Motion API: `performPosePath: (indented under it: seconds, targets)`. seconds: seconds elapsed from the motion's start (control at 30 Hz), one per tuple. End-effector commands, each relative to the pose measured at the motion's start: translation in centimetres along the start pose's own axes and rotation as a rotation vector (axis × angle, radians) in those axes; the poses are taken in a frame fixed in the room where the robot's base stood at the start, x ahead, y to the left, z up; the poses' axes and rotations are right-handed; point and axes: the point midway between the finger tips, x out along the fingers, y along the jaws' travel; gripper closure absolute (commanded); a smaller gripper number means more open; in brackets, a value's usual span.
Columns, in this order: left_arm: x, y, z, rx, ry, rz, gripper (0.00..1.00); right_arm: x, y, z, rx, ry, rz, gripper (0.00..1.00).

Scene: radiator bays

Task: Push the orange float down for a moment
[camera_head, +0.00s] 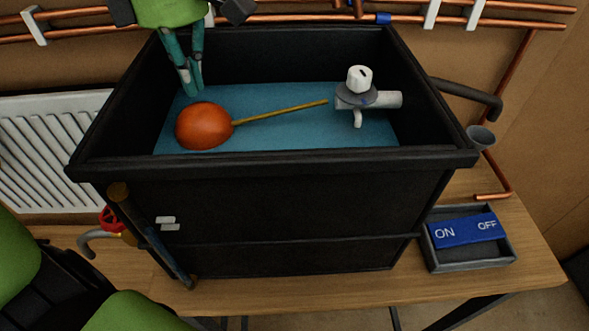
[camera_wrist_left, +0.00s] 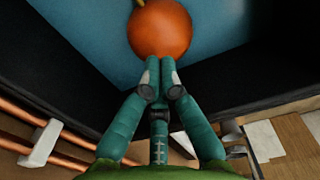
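The orange float (camera_head: 204,126) is a round ball on a thin yellow rod (camera_head: 280,113), at the left in the black tank (camera_head: 300,162), over blue water (camera_head: 270,135). The rod leads to a grey valve with a white cap (camera_head: 358,92) at the right. My left gripper (camera_head: 193,92) reaches into the tank with its fingers pointing down, at the float's far left edge. Its fingers are shut and empty. In the left wrist view the fingertips (camera_wrist_left: 160,66) meet at the near edge of the float (camera_wrist_left: 160,28); I cannot tell whether they touch it. My right gripper is out of view.
The tank's black walls stand close around my left gripper. Copper pipes (camera_head: 290,18) run along the wall behind. A tray (camera_head: 470,262) with a blue ON/OFF plate (camera_head: 463,231) lies on the wooden bench (camera_head: 520,245) at the right. A white radiator (camera_head: 45,140) is at the left.

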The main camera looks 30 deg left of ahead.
Motion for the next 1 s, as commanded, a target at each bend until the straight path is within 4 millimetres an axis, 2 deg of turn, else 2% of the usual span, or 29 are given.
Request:
performPosePath:
  seconds: [0.7, 1.0]
  targets:
    - [1.6, 0.0, 0.0, 0.000, 0.001, 0.000, 1.00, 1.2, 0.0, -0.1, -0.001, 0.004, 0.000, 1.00]
    - [1.6, 0.0, 0.0, 0.000, 0.000, 0.000, 1.00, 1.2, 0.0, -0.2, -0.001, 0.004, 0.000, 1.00]
